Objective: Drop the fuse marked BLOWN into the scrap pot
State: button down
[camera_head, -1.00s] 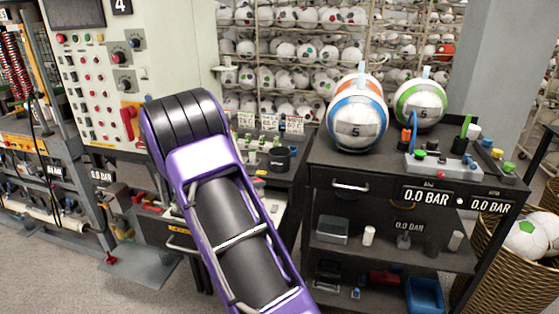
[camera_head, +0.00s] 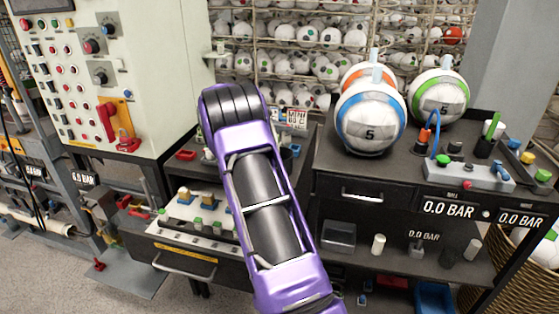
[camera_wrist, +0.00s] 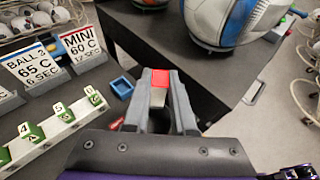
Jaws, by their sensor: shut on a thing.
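My gripper (camera_wrist: 160,100) shows in the wrist view, its two grey fingers closed on a small piece with a red face (camera_wrist: 160,78). I take this piece to be the fuse, but no marking on it is readable. The gripper is above the dark bench top, left of a drawer unit's corner. In the head view my purple arm hides the gripper and the piece. I cannot make out the scrap pot in either current view; the arm or gripper may cover it.
A small blue tray (camera_wrist: 122,87) lies just left of the fingers. A rack of numbered green blocks (camera_wrist: 50,125) and temperature signs (camera_wrist: 82,45) stand further left. A blue-white ball (camera_head: 370,117) sits on the black cabinet at right. The control console (camera_head: 105,75) stands at left.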

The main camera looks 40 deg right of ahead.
aim_at(283, 143)
jog(key=shift+s+f+b, duration=0.1)
jog(key=shift+f+b, duration=0.4)
jog(key=shift+f, duration=2.5)
jog(key=c, duration=0.7)
grip_release()
jog(key=shift+o, duration=0.2)
jog(key=shift+a, duration=0.1)
jog(key=v, duration=1.7)
jog(key=shift+a, duration=0.2)
